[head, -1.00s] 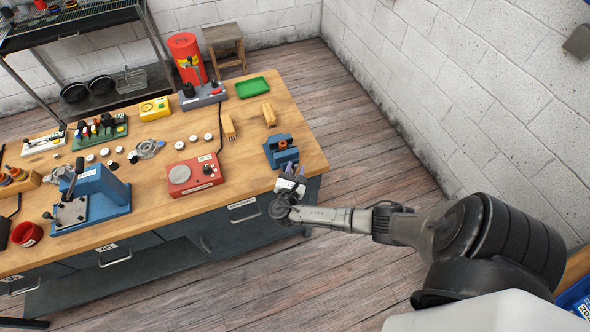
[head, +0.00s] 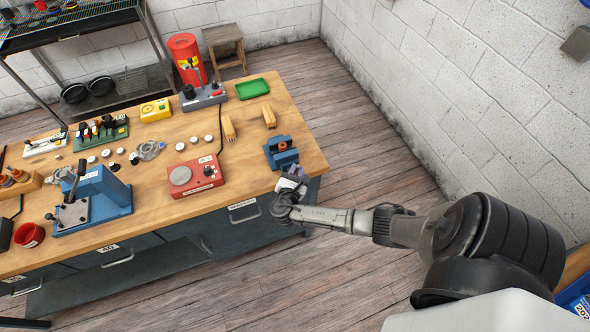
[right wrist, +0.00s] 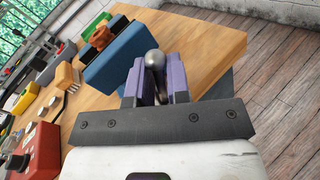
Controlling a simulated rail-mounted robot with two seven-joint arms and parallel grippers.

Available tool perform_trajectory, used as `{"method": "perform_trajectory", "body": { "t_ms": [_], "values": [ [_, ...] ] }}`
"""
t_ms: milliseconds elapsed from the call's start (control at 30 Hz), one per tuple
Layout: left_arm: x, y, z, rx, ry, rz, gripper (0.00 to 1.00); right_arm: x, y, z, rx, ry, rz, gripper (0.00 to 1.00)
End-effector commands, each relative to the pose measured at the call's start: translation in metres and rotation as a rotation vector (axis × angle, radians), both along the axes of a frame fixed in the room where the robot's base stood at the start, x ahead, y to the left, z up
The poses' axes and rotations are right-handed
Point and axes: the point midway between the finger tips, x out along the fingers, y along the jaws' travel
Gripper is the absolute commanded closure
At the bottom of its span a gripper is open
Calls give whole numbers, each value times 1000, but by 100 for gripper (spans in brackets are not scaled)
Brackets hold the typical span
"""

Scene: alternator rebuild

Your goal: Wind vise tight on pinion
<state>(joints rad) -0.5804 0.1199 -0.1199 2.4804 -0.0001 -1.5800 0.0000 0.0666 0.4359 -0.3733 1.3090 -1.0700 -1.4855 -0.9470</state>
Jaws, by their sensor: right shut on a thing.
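The blue vise (head: 281,152) stands at the right front corner of the wooden bench. In the right wrist view the blue vise (right wrist: 118,58) is just beyond my fingers. A brown-orange part (right wrist: 101,37) sits at its top between the jaws; it may be the pinion, but I cannot make out teeth. My right gripper (head: 292,180) is at the bench's front edge, on the near side of the vise. In the right wrist view its purple fingers (right wrist: 157,80) are shut on a grey metal vise handle (right wrist: 155,62) with a rounded end. My left gripper is out of view.
A red box with a round plate (head: 195,176) stands left of the vise, and a blue press (head: 100,195) farther left. Open floor (head: 370,170) lies right of the bench.

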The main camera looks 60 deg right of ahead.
Motion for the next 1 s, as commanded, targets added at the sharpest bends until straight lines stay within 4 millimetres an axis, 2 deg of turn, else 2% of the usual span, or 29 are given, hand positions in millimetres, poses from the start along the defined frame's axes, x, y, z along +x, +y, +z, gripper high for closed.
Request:
{"method": "perform_trajectory", "body": {
  "t_ms": [100,400,700,1000],
  "values": [
    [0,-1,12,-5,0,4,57,-3,-2,2,71,-53,-2,100],
    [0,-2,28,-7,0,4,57,-7,-7,-3,237,-191,-2,100],
    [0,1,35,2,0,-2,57,-9,-10,-8,347,-282,-1,100],
    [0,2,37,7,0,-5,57,-10,-11,-10,384,-312,0,100]
  ]
}}
